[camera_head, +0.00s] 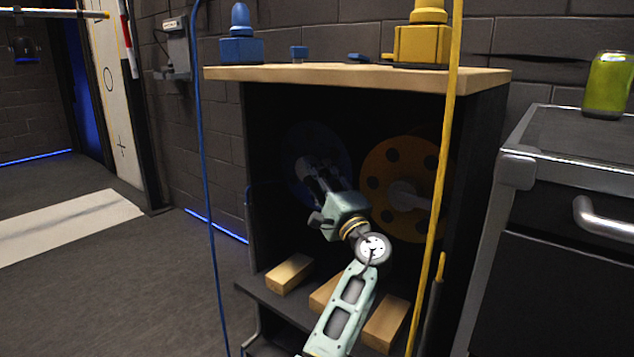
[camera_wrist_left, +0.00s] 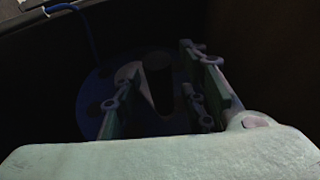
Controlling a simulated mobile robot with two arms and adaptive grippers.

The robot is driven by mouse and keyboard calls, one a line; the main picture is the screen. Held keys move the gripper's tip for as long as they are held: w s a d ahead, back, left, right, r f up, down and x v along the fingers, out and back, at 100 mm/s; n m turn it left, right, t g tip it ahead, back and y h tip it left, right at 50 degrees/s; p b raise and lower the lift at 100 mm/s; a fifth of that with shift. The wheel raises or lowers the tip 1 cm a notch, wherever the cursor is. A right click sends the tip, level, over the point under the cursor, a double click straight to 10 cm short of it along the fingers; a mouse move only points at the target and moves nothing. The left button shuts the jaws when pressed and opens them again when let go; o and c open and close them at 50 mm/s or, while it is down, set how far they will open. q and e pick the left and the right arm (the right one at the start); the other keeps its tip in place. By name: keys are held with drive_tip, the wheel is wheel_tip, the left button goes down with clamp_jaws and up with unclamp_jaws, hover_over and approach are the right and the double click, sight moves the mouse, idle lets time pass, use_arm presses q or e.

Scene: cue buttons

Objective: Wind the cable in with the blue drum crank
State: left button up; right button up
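The blue drum (camera_head: 322,140) sits in shadow inside the dark cabinet, left of the yellow drum (camera_head: 381,169). It also shows in the left wrist view as a dark blue disc with holes (camera_wrist_left: 92,107). My left gripper (camera_head: 314,172) reaches into the cabinet in front of the blue drum and hides part of it. In the left wrist view its two fingers (camera_wrist_left: 160,78) are apart, with a dark, elongated shape between or behind them. That may be the crank; contact cannot be made out. The blue cable (camera_head: 204,160) hangs left of the cabinet. My right gripper is out of view.
A wooden top (camera_head: 350,77) carries a blue fixture (camera_head: 241,48) and a yellow fixture (camera_head: 423,42). A yellow cable (camera_head: 443,150) runs down the cabinet's front right. Wooden blocks (camera_head: 289,274) lie on the lower shelf. A metal cart (camera_head: 570,150) stands right; floor at left is clear.

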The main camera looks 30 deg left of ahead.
use_arm(q)
drive_tip(key=shift+a, duration=0.1)
clamp_jaws()
idle(0.3)
